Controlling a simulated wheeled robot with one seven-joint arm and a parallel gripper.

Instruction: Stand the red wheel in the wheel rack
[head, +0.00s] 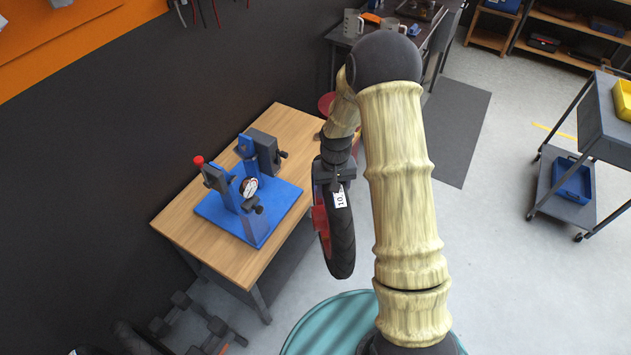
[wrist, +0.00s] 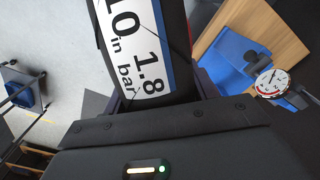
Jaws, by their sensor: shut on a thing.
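The red wheel (head: 321,222) has a black tyre and a red rim. It hangs upright beside the right edge of the wooden bench, clear of the floor. My gripper (head: 335,178) is shut on the top of its tyre. In the wrist view the tyre (wrist: 180,35) rises between the jaws, with a white label reading "10 in" and "1.8 bar". A dark frame with several short uprights, which looks like the wheel rack (head: 190,322), is low at the bottom left of the head view, partly cut off by the frame edge.
The wooden bench (head: 180,228) carries a blue stand (head: 275,215) with uprights, a red knob and a dial gauge (wrist: 271,83). A grey trolley (head: 560,195) with a blue bin is at right. Floor between bench and trolley is mostly clear.

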